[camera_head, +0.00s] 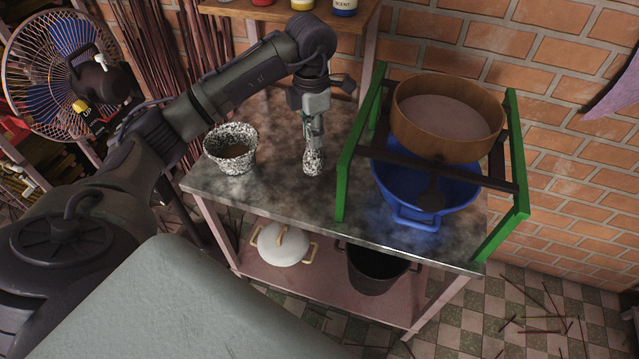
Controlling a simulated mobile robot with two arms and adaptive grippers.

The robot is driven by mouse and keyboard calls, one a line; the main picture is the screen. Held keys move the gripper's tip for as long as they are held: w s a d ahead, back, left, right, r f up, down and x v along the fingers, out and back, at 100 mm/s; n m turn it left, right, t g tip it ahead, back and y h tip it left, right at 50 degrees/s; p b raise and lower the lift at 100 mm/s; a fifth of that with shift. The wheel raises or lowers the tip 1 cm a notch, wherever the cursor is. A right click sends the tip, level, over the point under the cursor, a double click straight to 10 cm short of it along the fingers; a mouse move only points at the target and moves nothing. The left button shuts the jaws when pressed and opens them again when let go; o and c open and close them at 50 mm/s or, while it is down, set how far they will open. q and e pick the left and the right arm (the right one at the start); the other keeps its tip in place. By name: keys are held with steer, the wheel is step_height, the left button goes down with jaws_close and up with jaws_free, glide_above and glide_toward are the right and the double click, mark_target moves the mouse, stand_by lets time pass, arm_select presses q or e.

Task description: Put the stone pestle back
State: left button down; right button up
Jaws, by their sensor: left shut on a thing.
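The stone pestle (313,163) is speckled black and white and hangs upright, with its thick end down, over the middle of the table. My left gripper (312,126) is shut on its upper part. I cannot tell whether the pestle's lower end touches the table top. The speckled stone mortar (233,160) stands on the table to the left of the pestle, with brown powder inside. The pestle is apart from the mortar. My right gripper is not in view.
A green frame (351,160) on the right holds a round wooden sieve (448,112) over a blue basin (399,189). The grey table top (285,205) is clear in front of the pestle. A white lidded pot (283,249) and a dark bucket (376,275) stand on the lower shelf.

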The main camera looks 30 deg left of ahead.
mark_target(312, 151)
arm_select(q)
steer(key=f+p, duration=0.1)
steer(key=f, duration=0.4)
steer(key=shift+s+f, duration=0.1)
steer(key=shift+s, duration=0.1)
step_height(312, 151, down, 4)
steer(key=shift+f+p, duration=0.15)
steer(key=shift+p, duration=0.55)
steer(key=shift+f, duration=0.1)
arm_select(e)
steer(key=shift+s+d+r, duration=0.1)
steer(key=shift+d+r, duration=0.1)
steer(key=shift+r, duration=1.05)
arm_select(q)
steer(key=shift+w+f, duration=0.1)
steer(key=shift+f, duration=0.05)
steer(key=c, duration=0.9)
jaws_free()
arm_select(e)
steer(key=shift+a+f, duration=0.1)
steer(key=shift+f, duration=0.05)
